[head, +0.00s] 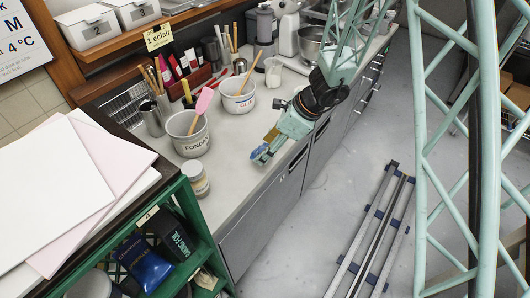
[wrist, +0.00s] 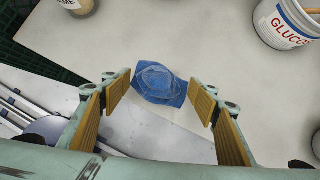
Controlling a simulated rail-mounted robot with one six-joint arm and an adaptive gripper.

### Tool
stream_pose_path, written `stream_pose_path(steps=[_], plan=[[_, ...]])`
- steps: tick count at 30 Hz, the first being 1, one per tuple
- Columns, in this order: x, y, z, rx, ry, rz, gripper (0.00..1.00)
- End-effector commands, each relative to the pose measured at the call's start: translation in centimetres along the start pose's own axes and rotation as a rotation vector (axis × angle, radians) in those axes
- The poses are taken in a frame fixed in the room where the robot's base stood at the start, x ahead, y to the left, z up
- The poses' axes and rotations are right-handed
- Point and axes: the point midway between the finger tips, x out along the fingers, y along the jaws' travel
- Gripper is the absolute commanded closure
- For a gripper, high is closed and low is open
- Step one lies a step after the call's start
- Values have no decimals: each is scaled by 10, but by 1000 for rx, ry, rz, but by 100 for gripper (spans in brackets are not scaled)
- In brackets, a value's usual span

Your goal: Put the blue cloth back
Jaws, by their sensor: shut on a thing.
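The blue cloth (wrist: 160,84) is a small crumpled bundle between my fingertips in the wrist view. I cannot tell whether the cloth touches the worktop.
A white fondant tub (head: 187,137) with a pink spatula and a glucose tub (head: 238,96) stand behind my gripper. A small lidded jar (head: 195,180) stands near the green shelf rack (head: 197,222). The worktop between the jar and my gripper is clear.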

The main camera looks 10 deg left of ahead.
Motion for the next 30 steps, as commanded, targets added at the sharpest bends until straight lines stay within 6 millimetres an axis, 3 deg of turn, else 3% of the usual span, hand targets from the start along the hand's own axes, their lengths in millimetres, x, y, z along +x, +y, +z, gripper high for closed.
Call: stream_pose_path(steps=[14,30], plan=[[3,-3,2,1,0,1,55],[33,-3,-15,0,0,0,55]])
